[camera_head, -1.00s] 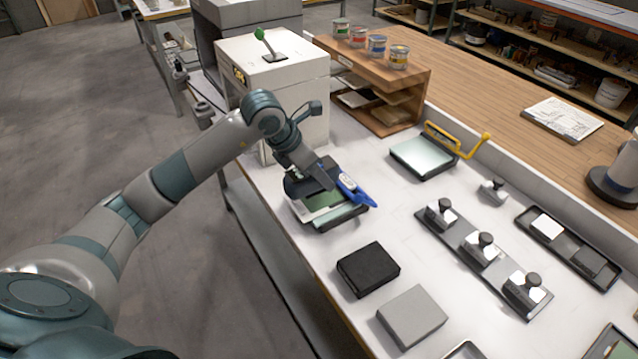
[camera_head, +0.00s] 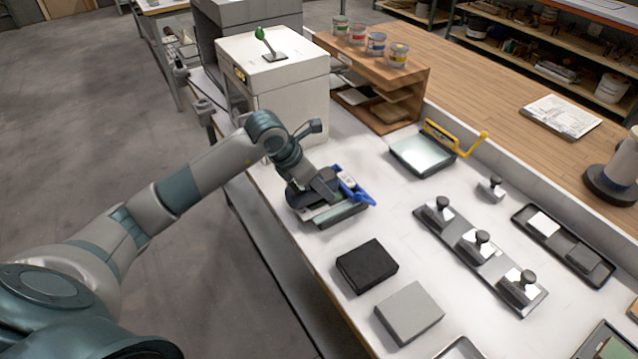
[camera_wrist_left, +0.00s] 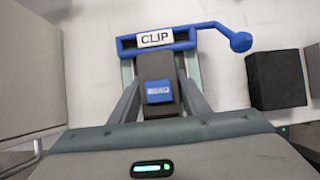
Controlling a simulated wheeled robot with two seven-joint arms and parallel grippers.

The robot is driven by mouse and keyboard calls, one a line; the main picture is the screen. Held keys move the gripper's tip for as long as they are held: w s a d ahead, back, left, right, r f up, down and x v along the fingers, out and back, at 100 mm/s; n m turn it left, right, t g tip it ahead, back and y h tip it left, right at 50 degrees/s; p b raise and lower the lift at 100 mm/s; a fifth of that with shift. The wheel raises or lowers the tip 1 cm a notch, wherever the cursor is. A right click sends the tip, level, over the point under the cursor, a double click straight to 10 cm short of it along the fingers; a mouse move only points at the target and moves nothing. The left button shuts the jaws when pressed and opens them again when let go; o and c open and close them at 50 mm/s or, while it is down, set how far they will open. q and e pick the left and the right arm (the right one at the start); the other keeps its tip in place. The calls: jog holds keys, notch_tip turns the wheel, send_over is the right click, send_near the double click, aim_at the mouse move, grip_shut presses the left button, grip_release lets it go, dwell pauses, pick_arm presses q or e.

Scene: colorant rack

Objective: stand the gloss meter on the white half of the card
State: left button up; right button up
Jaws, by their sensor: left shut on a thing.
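My left gripper (camera_head: 327,186) is low over the clip board (camera_head: 343,215) at the bench's left edge. In the left wrist view my left gripper (camera_wrist_left: 160,72) is shut on a dark block with a small blue screen (camera_wrist_left: 158,90), which I take for the gloss meter. A blue clip bar labelled CLIP (camera_wrist_left: 170,39), with a ball on its right end, lies just beyond the meter; it also shows in the head view (camera_head: 359,192). Most of the card is hidden under the gripper. I cannot tell whether the meter touches it. My right gripper is not in view.
A white cabinet (camera_head: 285,95) stands close behind the gripper. A black block (camera_head: 367,265) and a grey block (camera_head: 408,312) lie nearer on the bench. A glass plate with a yellow handle (camera_head: 422,155) and a rack of knobbed weights (camera_head: 478,248) are to the right.

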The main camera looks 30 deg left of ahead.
pick_arm(q)
jog(key=shift+f, duration=0.1)
jog(key=o, duration=1.4)
jog(key=shift+r, duration=0.2)
jog(key=shift+s+a+r, duration=0.15)
jog(key=shift+s+r, duration=0.05)
jog(key=shift+r, duration=0.05)
jog(key=b+v, duration=0.3)
jog(key=v, duration=0.8)
jog(key=shift+r, duration=0.15)
